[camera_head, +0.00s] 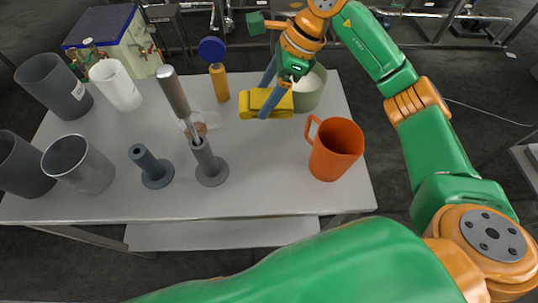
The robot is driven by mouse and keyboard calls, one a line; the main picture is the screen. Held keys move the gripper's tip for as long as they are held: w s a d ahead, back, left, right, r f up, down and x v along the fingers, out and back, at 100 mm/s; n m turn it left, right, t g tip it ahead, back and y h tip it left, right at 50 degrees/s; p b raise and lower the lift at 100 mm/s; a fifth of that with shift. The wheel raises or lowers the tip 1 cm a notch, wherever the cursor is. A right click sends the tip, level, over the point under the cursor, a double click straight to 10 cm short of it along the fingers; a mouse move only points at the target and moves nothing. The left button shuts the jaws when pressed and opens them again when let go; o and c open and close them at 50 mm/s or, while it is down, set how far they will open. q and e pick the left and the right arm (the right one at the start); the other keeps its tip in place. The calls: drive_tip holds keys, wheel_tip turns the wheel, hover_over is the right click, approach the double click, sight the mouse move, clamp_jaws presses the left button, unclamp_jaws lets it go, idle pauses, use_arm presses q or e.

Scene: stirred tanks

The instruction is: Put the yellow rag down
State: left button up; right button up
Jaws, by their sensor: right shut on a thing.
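The yellow rag (251,104) is a folded yellow bundle near the back of the grey table (250,190). My right gripper (268,100) reaches it from above, its blue fingers shut on the rag. The rag is just in front of and left of a sage-green pot (312,92) with a pale inside. I cannot tell whether the rag touches the table or hangs slightly above it. The fingers hide part of the rag. My left gripper is not in view.
An orange jug (336,149) stands right of the rag. A yellow-handled tool with a blue disc (212,50) stands to its left. Grey stands (208,163), (151,167) and several cups, including a white one (116,85), fill the left. The front middle of the table is clear.

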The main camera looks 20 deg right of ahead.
drive_tip(key=s+f+p, duration=0.1)
drive_tip(key=s+f, duration=0.1)
drive_tip(key=f, duration=0.1)
drive_tip(key=s+a+f+p, duration=0.1)
drive_tip(key=s+f, duration=0.2)
drive_tip(key=s+a+f+p, duration=0.1)
drive_tip(key=s+f, duration=0.2)
drive_tip(key=shift+s+a+f+p, duration=0.1)
drive_tip(key=shift+s+f+p, duration=0.1)
drive_tip(key=shift+f+p, duration=0.15)
drive_tip(key=shift+f, duration=0.25)
drive_tip(key=shift+w+f+b, duration=0.1)
drive_tip(key=shift+f+b, duration=0.1)
drive_tip(key=shift+b, duration=0.1)
drive_tip(key=o, duration=1.2)
drive_tip(key=shift+r, duration=0.1)
drive_tip(key=shift+c, duration=0.2)
drive_tip(key=shift+r, duration=0.1)
drive_tip(key=b+v, duration=0.1)
drive_tip(key=v, duration=1.1)
drive_tip(key=shift+b, duration=0.4)
